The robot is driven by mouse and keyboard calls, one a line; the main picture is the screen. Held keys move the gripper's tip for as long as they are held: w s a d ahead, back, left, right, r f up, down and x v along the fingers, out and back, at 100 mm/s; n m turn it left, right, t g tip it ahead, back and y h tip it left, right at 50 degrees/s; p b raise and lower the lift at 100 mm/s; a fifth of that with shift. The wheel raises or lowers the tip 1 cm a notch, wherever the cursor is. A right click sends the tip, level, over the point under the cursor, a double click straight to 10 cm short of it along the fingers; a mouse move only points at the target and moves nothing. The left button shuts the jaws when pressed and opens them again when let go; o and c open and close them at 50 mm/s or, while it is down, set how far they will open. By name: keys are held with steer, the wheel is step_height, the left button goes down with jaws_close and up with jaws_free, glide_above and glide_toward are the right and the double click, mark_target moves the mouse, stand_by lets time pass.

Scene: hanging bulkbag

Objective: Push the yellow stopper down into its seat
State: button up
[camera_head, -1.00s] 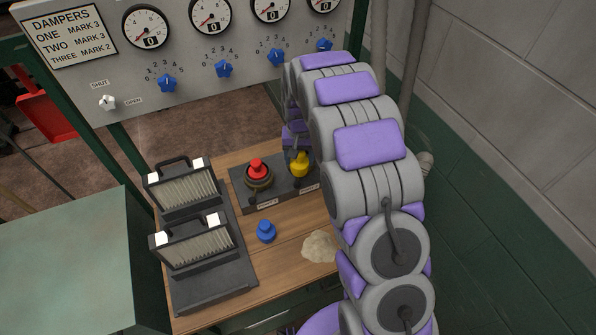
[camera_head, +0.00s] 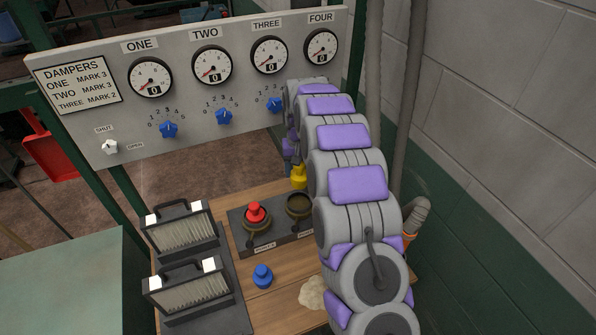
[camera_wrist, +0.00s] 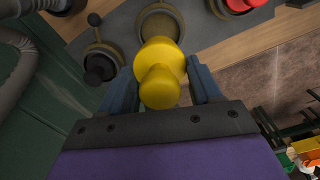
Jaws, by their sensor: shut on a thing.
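The yellow stopper (camera_head: 299,177) is up off the base, just beyond and above the right-hand seat (camera_head: 299,206), which stands open and empty. In the wrist view the stopper (camera_wrist: 160,75) sits between the two blue-grey fingers of my gripper (camera_wrist: 161,84). The gripper is shut on it, and the seat ring (camera_wrist: 161,18) shows just past it. In the head view my gripper (camera_head: 290,158) is mostly hidden behind my arm. The dark base (camera_head: 270,239) also carries a red stopper (camera_head: 255,213) in the left-hand seat.
A blue stopper (camera_head: 263,276) stands on the wooden bench (camera_head: 270,305) in front of the base. A pale crumpled lump (camera_head: 312,293) lies to its right. Two filter-like units (camera_head: 180,228) stand at left. The damper panel (camera_head: 190,90) rises behind. A black-knobbed lever (camera_wrist: 99,68) is near the seat.

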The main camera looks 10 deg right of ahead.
mark_target(299, 187)
steer(key=shift+s+a+f+b, duration=0.1)
steer(key=shift+f+b, duration=0.55)
steer(key=shift+f, duration=1.05)
steer(key=shift+a+f+b, duration=0.1)
steer(key=shift+f+b, duration=0.55)
steer(key=shift+f, duration=1)
steer(key=shift+d+f, duration=0.1)
steer(key=shift+f, duration=0.55)
steer(key=shift+f+p, duration=0.1)
steer(key=shift+p, duration=0.25)
steer(key=shift+f, duration=0.35)
steer(key=shift+f, duration=1.55)
steer(key=o, duration=1.1)
steer(key=shift+o, duration=0.2)
